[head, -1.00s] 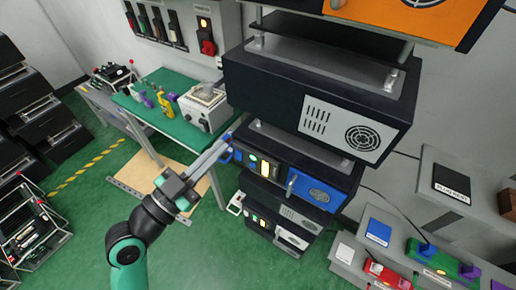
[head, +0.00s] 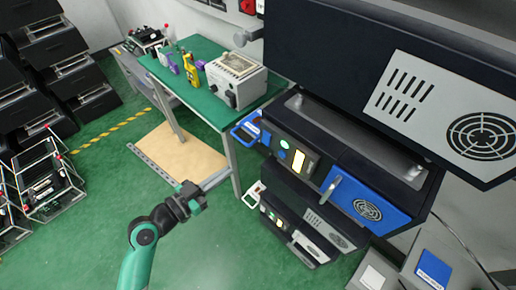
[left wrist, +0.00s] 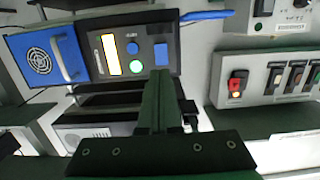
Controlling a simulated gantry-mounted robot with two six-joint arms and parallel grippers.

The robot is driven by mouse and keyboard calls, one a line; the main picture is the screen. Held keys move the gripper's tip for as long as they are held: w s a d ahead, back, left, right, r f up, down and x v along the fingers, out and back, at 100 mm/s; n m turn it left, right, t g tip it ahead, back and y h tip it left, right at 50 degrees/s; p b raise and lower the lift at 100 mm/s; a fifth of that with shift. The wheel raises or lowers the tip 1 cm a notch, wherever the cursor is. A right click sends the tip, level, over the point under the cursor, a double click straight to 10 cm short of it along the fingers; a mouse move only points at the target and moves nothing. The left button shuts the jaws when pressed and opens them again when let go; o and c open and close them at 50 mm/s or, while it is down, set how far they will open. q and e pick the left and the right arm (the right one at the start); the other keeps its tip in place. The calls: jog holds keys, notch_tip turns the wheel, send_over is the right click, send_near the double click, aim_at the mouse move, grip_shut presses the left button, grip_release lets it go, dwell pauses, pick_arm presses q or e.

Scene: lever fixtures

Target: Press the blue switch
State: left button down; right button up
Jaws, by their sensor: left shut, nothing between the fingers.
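The front panel (head: 292,140) of a dark unit carries a lit green button, a small blue button and a lit yellow-white switch (head: 299,160). The left wrist view shows the blue button (left wrist: 132,48) between the lit switch and a blue patch (left wrist: 161,54), with the green button (left wrist: 136,68) beside it. I cannot tell for sure which of these is the blue switch. My left gripper (head: 194,198) is shut and empty, out in front of and apart from the unit in the head view. Its closed fingers (left wrist: 160,105) point up toward the panel in the left wrist view. My right gripper is not seen.
A blue handle (head: 240,133) sticks out left of the panel, and a blue fan box (head: 367,205) with a grey bar is to its right. A green-topped table (head: 205,100) stands behind. Green floor around my left gripper is open.

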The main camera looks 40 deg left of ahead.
pick_arm(q)
jog(key=w, duration=0.4)
jog(key=w+f, duration=0.1)
jog(key=w, duration=0.8)
jog(key=shift+w+a+f, duration=0.15)
jog(key=shift+w+f, duration=0.15)
jog(key=shift+w, duration=0.05)
jog(key=shift+w+f+b, duration=0.1)
jog(key=shift+w+b, duration=0.05)
jog(key=shift+b, duration=0.85)
jog(key=b, duration=0.2)
send_near(265, 143)
jog(key=s+f, duration=0.3)
jog(key=s, duration=0.4)
jog(key=shift+w+r+p, duration=0.1)
jog(key=shift+p, duration=0.2)
